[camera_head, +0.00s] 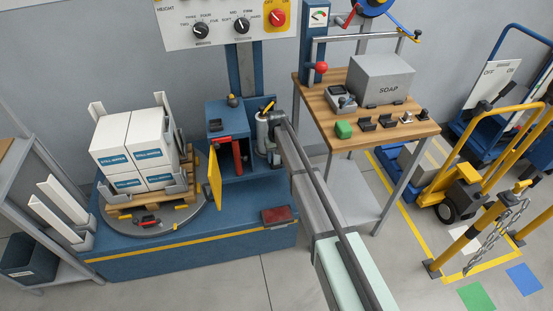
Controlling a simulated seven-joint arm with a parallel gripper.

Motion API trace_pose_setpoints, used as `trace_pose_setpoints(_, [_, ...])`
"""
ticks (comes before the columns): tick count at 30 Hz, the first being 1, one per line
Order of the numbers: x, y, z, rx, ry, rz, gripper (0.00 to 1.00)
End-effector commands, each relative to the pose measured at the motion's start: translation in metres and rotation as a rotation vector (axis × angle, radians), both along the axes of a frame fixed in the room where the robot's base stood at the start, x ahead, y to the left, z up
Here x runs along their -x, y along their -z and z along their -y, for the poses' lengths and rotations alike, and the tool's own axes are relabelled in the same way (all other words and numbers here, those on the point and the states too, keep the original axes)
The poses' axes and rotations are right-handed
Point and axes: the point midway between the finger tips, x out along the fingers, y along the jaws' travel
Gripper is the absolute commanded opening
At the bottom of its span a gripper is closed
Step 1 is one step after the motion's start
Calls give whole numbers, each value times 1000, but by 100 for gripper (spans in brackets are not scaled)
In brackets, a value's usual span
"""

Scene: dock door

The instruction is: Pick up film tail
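I cannot make out a separate film tail. A pale upright cylinder (262,130), which looks like the film roll, stands beside the blue carriage housing (228,118) at the mast. My arm reaches up from the bottom of the view to this roll. The dark end of my gripper (274,158) shows just right of the roll, small and partly hidden by my arm. I cannot see its fingertips or anything between them. White cartons (131,146) stand stacked on a wooden pallet (152,203) on the round turntable, left of the carriage.
A yellow flap (214,178) stands out between the cartons and carriage. A wooden-topped bench (395,133) with a grey SOAP box (381,79) is at the right. Yellow posts (470,238) and a trolley stand farther right. A grey rack (50,160) is at the left.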

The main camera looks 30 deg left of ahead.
Motion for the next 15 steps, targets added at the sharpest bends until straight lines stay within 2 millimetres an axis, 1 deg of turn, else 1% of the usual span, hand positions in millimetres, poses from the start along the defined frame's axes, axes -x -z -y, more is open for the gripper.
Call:
trace_pose_setpoints(1, [0,0,0,0,0,0,53])
trace_pose_setpoints(2, [0,0,0,0,0,0,50])
trace_pose_setpoints(15, [0,0,0,0,0,0,9])
